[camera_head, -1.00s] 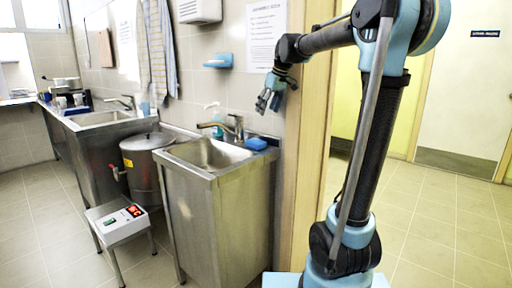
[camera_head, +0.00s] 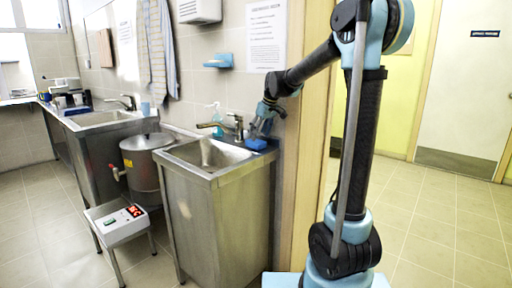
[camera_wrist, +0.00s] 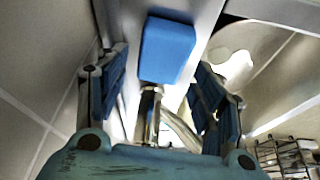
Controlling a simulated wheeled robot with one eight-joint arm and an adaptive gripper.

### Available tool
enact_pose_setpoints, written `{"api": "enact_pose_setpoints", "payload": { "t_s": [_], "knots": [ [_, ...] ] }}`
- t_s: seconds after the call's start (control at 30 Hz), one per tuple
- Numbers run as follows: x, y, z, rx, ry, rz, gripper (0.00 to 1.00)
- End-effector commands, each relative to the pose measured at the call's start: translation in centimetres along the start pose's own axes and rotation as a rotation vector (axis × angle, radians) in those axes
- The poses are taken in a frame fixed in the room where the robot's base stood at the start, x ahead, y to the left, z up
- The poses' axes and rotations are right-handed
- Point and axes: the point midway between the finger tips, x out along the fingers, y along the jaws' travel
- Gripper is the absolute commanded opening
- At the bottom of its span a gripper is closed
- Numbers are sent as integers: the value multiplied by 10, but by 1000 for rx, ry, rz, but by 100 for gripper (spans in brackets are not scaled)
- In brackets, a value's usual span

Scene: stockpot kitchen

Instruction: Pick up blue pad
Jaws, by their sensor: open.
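The blue pad (camera_head: 256,144) lies on the right rim of the near steel sink, beside the tap. In the wrist view the blue pad (camera_wrist: 168,50) shows ahead, between the lines of the two fingers. My gripper (camera_head: 257,130) is just above the pad in the head view, pointing down. In the wrist view my gripper (camera_wrist: 160,95) is open, with one finger on each side and nothing held. Whether the fingertips touch the pad cannot be told.
The tap (camera_head: 236,126) stands close to the left of my gripper. A soap bottle (camera_head: 216,116) is behind the sink basin (camera_head: 208,154). A blue wall shelf (camera_head: 218,61) hangs above. A wooden door frame (camera_head: 305,150) is close on the right.

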Motion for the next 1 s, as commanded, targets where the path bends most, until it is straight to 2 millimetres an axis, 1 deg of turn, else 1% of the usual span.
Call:
{"api": "enact_pose_setpoints", "payload": {
  "t_s": [0.03, 0.1, 0.2, 0.3, 1.0],
  "knots": [
    [8, -1, -1, -1, 0, 0, 62],
    [18, -2, -1, -1, 0, 0, 62],
    [30, -2, -1, -1, 0, 0, 62],
    [36, -2, -1, -1, 0, 0, 62],
    [41, -2, 0, -1, 0, 0, 62]
  ]
}}
